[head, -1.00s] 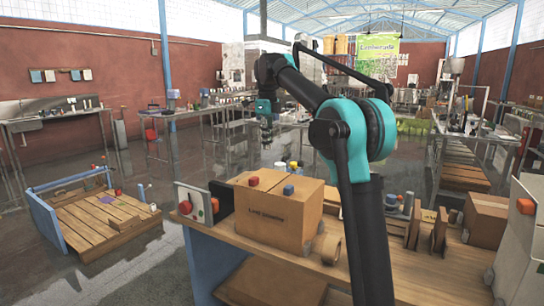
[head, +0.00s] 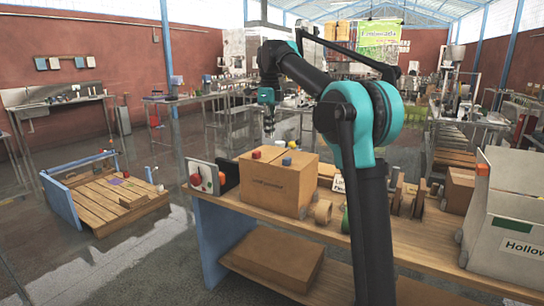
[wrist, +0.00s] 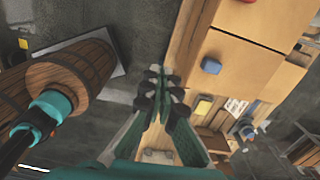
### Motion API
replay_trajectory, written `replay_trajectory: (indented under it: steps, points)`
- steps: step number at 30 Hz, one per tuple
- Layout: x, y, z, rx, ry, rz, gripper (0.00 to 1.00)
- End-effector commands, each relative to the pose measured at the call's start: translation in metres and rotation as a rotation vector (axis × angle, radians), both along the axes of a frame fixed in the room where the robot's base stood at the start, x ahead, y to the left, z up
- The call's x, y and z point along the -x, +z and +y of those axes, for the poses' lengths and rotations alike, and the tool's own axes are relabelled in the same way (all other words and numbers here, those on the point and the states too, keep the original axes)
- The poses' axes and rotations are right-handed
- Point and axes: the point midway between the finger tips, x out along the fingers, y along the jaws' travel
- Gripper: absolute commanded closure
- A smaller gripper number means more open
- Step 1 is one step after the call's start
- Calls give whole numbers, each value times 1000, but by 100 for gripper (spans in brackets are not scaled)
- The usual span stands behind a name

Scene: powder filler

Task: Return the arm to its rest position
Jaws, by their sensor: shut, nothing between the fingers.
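My arm rises in front of the workbench in the head view and bends over to the left. My gripper (head: 268,128) hangs pointing down at its end, above and behind the cardboard box (head: 283,185) on the bench. In the wrist view my gripper (wrist: 168,88) is shut, with its dark fingertips together and nothing between them. It is clear of the box, whose top (wrist: 235,75) shows to the right of the fingers.
The wooden workbench (head: 330,235) carries small blocks, a tape roll (head: 323,211) and a white bin (head: 510,225) at right. A wooden pallet platform (head: 115,200) lies on the floor at left. A barrel (wrist: 75,68) shows left in the wrist view. Floor between pallet and bench is open.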

Motion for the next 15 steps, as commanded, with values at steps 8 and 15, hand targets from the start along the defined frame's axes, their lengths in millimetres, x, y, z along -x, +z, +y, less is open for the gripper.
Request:
replay_trajectory:
  steps: [8,15]
  points:
    - [7,-22,-18,-4,150,-27,100]
    - [23,-58,-46,-1,369,-69,100]
